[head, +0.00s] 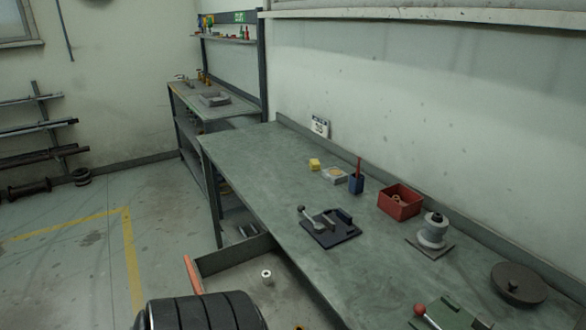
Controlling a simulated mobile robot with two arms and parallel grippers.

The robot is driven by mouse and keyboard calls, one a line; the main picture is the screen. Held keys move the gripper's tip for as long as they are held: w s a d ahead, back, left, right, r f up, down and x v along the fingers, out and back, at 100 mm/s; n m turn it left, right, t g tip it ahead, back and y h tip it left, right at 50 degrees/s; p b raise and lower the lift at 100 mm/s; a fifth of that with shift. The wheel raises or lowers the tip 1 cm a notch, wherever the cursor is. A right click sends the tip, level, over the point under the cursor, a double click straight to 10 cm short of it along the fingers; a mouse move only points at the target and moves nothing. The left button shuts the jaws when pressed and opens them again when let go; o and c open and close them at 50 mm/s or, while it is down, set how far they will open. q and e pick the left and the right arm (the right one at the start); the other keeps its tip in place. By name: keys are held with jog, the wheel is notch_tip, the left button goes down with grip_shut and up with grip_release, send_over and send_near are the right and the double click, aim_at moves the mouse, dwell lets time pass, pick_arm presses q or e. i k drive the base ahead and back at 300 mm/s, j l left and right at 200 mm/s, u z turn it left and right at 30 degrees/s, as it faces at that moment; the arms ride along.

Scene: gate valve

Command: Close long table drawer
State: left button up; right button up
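The long table (262,165) has a grey-green top and runs along the wall from the middle of the head view to the lower right. Its drawer (235,255) stands open, pulled out from under the near side of the table. Its dark side wall and grey floor show, with an orange-red strip (193,275) at the outer left end. A small pale ring-shaped part (266,275) lies inside. The lower part of the drawer is hidden by a dark ribbed shape and the picture edge. Neither of my grippers shows.
A second bench (214,98) stands behind. The floor (75,235) at left is clear.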

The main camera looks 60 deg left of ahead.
aim_at(291, 299)
jog(key=k+j+u, duration=0.2)
jog(key=u, duration=0.15)
jog(key=k+j+u, duration=0.1)
jog(key=j+u, duration=0.2)
jog(key=u, duration=1.55)
